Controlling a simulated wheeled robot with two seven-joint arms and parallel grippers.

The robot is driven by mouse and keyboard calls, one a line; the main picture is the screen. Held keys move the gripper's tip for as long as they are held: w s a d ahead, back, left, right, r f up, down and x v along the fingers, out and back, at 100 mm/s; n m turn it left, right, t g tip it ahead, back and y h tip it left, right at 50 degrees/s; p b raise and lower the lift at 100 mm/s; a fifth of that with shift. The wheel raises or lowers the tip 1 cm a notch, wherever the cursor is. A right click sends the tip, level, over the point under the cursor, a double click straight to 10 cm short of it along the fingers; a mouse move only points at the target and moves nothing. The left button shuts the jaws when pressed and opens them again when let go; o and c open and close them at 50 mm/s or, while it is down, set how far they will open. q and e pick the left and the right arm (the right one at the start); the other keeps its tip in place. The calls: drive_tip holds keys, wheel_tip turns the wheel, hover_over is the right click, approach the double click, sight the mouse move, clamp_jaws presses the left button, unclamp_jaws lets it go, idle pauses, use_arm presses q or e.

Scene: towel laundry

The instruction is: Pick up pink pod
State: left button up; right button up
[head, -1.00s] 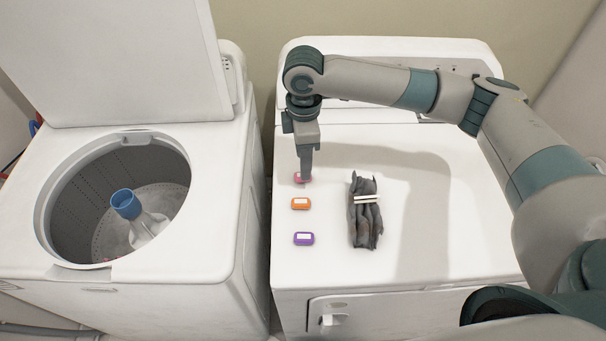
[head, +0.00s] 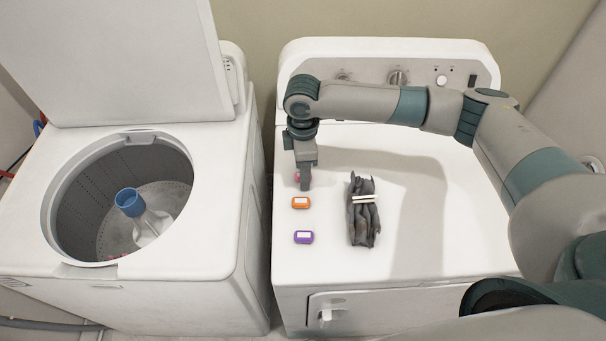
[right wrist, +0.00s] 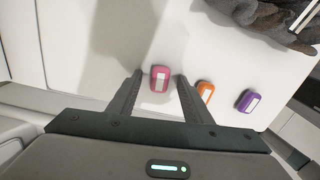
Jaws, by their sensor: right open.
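The pink pod (right wrist: 159,78) lies on the white dryer top. In the right wrist view it sits between the tips of my right gripper's two spread fingers (right wrist: 158,82), with a gap visible on the right side and the left finger close to it. My right gripper (head: 304,186) is open and points down over the pod in the head view, hiding most of it; only a sliver of pink (head: 297,176) shows beside the fingers. My left gripper is not in view.
An orange pod (head: 300,203) and a purple pod (head: 303,237) lie in a line in front of the pink one. A banded dark grey towel bundle (head: 352,232) lies to their right. The open washer (head: 215,235) stands at the left across a narrow gap.

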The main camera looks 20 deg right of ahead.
drive_tip(key=c, duration=1.1)
drive_tip(key=shift+r, duration=0.15)
drive_tip(key=shift+r+b, duration=0.45)
drive_tip(key=shift+r, duration=0.1)
wheel_tip(320, 180, up, 2)
drive_tip(key=shift+r+b, duration=0.25)
drive_tip(key=shift+b, duration=0.4)
drive_tip(key=s+r+b, duration=0.2)
drive_tip(key=s+r, duration=0.5)
drive_tip(key=s, duration=0.4)
drive_tip(key=shift+s+d+b, duration=0.15)
drive_tip(key=shift+s+b, duration=0.2)
drive_tip(key=shift+b, duration=0.05)
drive_tip(key=shift+s, duration=0.1)
